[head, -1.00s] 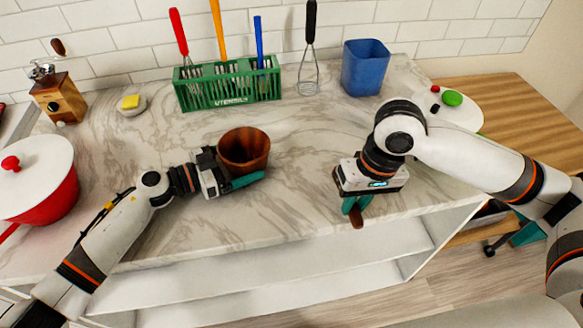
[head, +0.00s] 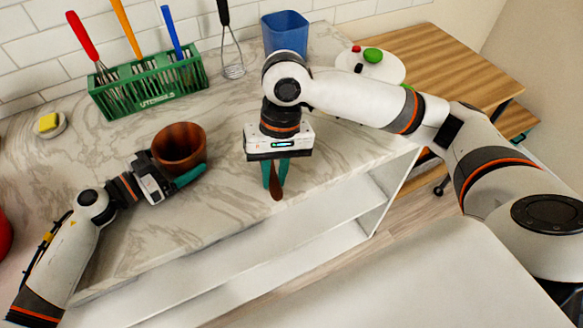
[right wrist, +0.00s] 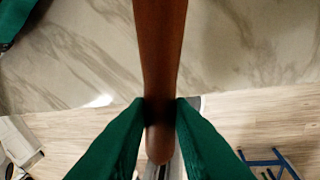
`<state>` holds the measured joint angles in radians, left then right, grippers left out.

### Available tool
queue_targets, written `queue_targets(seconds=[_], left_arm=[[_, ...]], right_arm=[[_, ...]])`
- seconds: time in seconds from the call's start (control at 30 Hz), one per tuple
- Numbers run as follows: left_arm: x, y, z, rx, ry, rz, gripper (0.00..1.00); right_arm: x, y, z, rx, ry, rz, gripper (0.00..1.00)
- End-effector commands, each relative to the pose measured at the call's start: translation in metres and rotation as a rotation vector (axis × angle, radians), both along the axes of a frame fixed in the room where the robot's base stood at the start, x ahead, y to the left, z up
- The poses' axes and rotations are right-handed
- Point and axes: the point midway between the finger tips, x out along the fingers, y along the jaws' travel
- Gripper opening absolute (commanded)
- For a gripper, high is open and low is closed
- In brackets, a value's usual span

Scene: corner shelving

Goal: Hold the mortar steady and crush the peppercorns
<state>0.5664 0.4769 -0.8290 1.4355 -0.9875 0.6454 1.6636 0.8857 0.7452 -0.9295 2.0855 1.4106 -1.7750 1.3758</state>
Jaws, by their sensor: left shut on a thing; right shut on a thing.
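The mortar (head: 180,142) is a brown wooden bowl standing upright on the marble counter. My left gripper (head: 178,180) is shut on the mortar at its near side, with teal fingers against its wall. My right gripper (head: 274,178) is shut on a brown wooden pestle (head: 277,188), near the counter's front edge, to the right of the mortar and apart from it. The pestle also shows in the right wrist view (right wrist: 160,50) between the green fingers (right wrist: 160,118). The peppercorns cannot be made out; the inside of the mortar looks dark.
A green utensil rack (head: 150,90) stands at the back, with a whisk (head: 232,65) and a blue cup (head: 285,33) to its right. A yellow sponge (head: 48,122) sits in a dish at left. A white plate (head: 385,68) lies at back right. Counter between mortar and pestle is clear.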

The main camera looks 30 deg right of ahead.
Motion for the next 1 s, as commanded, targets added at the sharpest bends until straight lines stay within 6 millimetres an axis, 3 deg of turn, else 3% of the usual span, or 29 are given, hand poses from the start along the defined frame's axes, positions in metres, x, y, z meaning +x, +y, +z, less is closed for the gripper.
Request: queue_targets(seconds=[0.03, 0.2, 0.4, 0.7, 0.8, 1.0], left_arm=[[0.0, 0.0, 0.0, 0.0, 0.0, -0.001, 0.78], [0.0, 0.0, 0.0, 0.0, 0.0, 0.0, 0.78], [0.0, 0.0, 0.0, 0.001, 0.0, 0.0, 0.78], [0.0, 0.0, 0.0, 0.0, 0.0, -0.001, 0.78], [0.0, 0.0, 0.0, 0.0, 0.0, -0.001, 0.78], [0.0, 0.0, 0.0, 0.001, 0.0, 0.0, 0.78]], right_arm=[[0.009, 0.021, 0.009, 0.033, 0.07, -0.079, 0.0], [0.038, 0.075, 0.046, 0.244, 0.393, -0.472, 0.0], [0.075, 0.111, 0.094, 0.63, 0.664, -0.841, 0.0], [0.135, 0.123, 0.137, 1.139, 0.874, -1.016, 0.0], [0.147, 0.122, 0.143, 1.208, 0.891, -1.023, 0.0], [0.15, 0.121, 0.138, 1.234, 0.895, -1.025, 0.0]])
